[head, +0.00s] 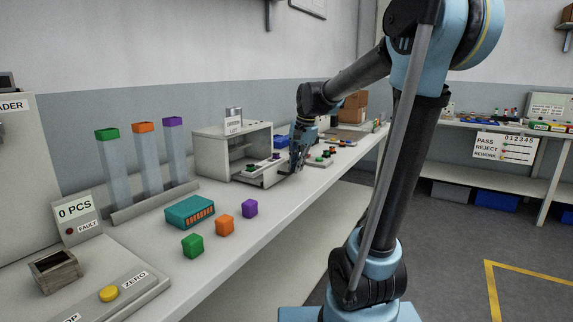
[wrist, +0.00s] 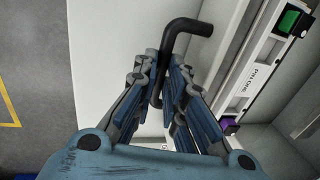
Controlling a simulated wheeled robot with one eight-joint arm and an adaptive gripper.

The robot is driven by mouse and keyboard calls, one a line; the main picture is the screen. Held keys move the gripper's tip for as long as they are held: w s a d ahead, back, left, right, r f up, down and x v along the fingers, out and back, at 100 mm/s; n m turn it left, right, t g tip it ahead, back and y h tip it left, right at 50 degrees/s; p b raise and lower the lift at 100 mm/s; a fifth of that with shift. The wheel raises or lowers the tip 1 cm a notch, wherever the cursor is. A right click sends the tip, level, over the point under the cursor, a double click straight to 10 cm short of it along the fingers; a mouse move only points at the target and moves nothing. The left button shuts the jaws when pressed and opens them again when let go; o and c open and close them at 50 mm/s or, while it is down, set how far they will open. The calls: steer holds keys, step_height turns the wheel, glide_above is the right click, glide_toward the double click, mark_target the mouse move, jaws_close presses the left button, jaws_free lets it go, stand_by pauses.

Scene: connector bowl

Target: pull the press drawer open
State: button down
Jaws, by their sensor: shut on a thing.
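The press (head: 222,146) is a grey box with an open front on the bench. Its drawer (head: 264,175) sits low in that opening, and its front is partly behind my gripper (head: 296,163). A labelled strip (wrist: 254,78) with a green piece (wrist: 288,21) and a purple piece (wrist: 230,126) lies to the right of the handle.
Three clear tubes (head: 148,165) stand at the left. A board with small parts (head: 322,157) lies right of my gripper. The floor aisle is clear.

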steer(key=shift+s+d, duration=0.3)
steer(key=shift+d, duration=0.15)
steer(key=c, duration=1.7)
jaws_free()
steer(key=shift+o, duration=0.2)
step_height(320, 180, up, 12)
steer(key=s+d, duration=0.1)
steer(key=d, duration=0.1)
steer(key=shift+f, duration=0.15)
steer(key=shift+s, duration=0.1)
steer(key=s+d+f+n+h, duration=0.1)
steer(key=s+d+f+n, duration=0.2)
steer(key=s+f, duration=0.9)
steer(key=s+d+f+n+t, duration=0.1)
steer(key=s+d+f+n, duration=0.2)
steer(key=s+d+f, duration=0.4)
steer(key=s+f, duration=0.5)
steer(key=f, duration=0.4)
steer(key=shift+n+h, duration=0.4)
